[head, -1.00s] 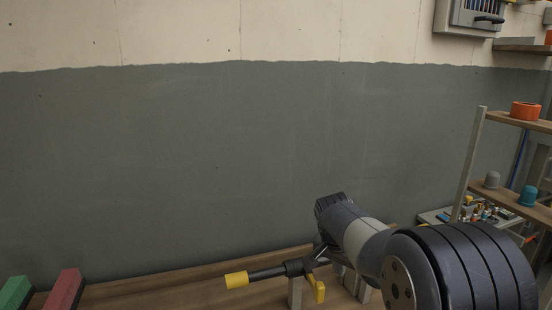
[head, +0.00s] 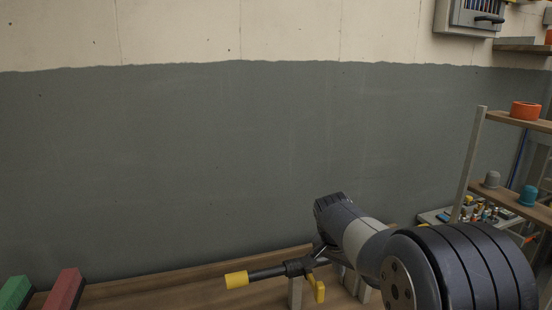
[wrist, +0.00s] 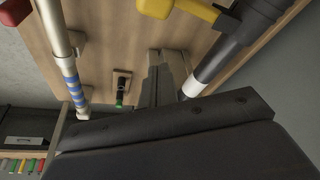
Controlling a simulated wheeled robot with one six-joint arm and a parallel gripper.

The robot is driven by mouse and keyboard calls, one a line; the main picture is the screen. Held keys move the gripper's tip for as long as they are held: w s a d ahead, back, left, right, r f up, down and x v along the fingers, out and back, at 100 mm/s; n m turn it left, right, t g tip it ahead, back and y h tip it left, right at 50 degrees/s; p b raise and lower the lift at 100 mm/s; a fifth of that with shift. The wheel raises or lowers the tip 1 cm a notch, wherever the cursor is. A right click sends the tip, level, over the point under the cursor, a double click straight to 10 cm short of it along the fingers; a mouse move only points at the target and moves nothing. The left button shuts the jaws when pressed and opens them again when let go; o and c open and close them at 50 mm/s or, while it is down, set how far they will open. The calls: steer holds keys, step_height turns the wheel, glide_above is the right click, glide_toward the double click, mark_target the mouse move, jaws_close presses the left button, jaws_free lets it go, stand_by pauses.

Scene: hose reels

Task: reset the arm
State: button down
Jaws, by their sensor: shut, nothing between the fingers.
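My gripper (wrist: 167,62) shows in the wrist view as two dark grey fingers side by side with nothing between them; it is shut. It points over a wooden board, apart from the things on either side. In the head view my arm reaches in from the lower right, and its fingers cannot be made out there.
A black lance with a yellow tip (head: 237,280) and yellow lever (head: 319,292) lies beside my arm over the wooden bench (head: 170,288). Red (head: 66,290) and green (head: 15,291) blocks are at left. A shelf rack (head: 474,160) stands right. The wall area above is clear.

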step_height(320, 180, up, 9)
steer(key=a+m+g+h+b, duration=0.1)
steer(key=a+m, duration=0.1)
steer(key=m, duration=0.3)
steer(key=s+a+f+x, duration=0.1)
steer(key=s+x, duration=0.1)
steer(key=x, duration=0.7)
steer(key=shift+w+a+r+n+t+y+p, duration=0.2)
steer(key=shift+w+n+y+p, duration=0.6)
steer(key=shift+w+n, duration=1.3)
steer(key=shift+w+d+f+n+t+y+p, duration=0.1)
steer(key=shift+w+n+t+y+p, duration=0.5)
steer(key=shift+n, duration=2.7)
steer(key=shift+w+a+r+n+y+p, duration=0.1)
steer(key=shift+w+n+y+p, duration=0.9)
steer(key=shift+w+n, duration=1.25)
